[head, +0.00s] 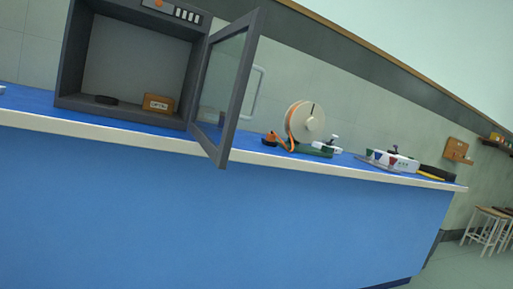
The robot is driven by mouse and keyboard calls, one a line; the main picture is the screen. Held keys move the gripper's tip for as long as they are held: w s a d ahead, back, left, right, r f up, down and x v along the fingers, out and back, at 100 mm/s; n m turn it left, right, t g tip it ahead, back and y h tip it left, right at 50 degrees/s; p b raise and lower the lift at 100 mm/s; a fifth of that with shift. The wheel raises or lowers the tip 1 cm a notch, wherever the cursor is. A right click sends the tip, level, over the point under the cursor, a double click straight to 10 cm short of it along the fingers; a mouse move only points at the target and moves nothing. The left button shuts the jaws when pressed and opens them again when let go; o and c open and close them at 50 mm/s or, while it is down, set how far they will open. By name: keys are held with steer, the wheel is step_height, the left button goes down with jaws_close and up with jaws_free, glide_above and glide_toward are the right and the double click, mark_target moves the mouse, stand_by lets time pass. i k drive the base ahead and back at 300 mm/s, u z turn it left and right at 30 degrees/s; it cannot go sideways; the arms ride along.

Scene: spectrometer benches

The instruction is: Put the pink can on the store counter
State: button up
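No pink can shows in the head view. A long blue counter (230,205) with a pale front edge fills the middle of the view, which is tilted. I cannot tell whether it is the store counter. My gripper is not in the picture.
A dark box-shaped cabinet (68,62) stands on the counter, its glass door (222,85) open and jutting past the front edge. Inside is a small orange-brown box (158,103). A tape reel (304,121) and a white device (393,159) stand farther right. Stools (487,224) stand at far right.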

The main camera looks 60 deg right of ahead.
mark_target(236, 137)
steer(key=z, duration=0.35)
steer(key=k, duration=0.2)
steer(key=z, duration=0.4)
steer(key=i, duration=0.9)
steer(key=z, duration=0.05)
